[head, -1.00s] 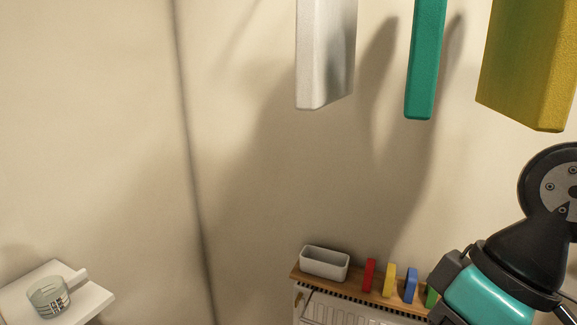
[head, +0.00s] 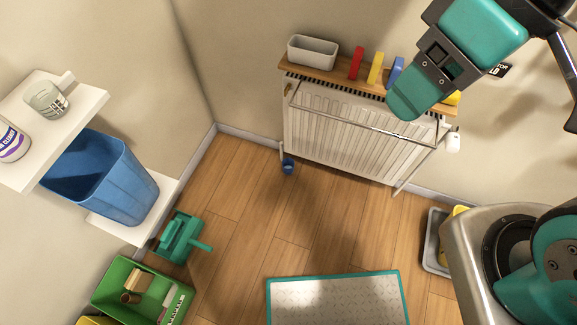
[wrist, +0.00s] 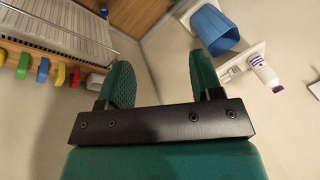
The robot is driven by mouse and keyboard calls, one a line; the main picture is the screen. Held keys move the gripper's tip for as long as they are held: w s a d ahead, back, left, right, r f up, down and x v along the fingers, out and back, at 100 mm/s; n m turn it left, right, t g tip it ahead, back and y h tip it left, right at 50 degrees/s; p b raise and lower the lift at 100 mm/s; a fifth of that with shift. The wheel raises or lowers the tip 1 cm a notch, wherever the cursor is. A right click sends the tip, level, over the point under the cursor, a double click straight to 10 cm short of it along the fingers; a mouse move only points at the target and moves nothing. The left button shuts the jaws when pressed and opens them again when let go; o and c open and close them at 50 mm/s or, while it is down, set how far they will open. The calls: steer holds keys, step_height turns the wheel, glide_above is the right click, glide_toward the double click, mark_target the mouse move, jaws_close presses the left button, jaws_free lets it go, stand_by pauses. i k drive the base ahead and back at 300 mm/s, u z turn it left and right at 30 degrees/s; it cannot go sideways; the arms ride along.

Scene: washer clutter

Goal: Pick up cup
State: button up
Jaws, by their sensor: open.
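A pale, see-through cup (head: 47,98) with dark printing stands on the white wall shelf (head: 85,103) at the left of the head view. A small blue cup-like thing (head: 288,166) is on the floor by the radiator's left foot. My gripper (head: 405,102) is at the upper right of the head view, in front of the radiator's right side and far from both. In the wrist view the two green fingers (wrist: 162,78) are apart with nothing between them.
A cleaner bottle (head: 12,142) stands near the cup on the shelf. A blue bin (head: 115,185) is below. A green crate (head: 135,292) and a green tool (head: 178,238) are on the floor. The radiator (head: 350,130) stands at the back. The middle floor is open.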

mark_target(287, 163)
steer(key=u, duration=0.15)
steer(key=k, duration=0.5)
steer(key=u, duration=0.6)
steer(key=k, duration=0.7)
steer(key=z, duration=0.6)
steer(key=i, duration=1.55)
steer(key=u, duration=0.8)
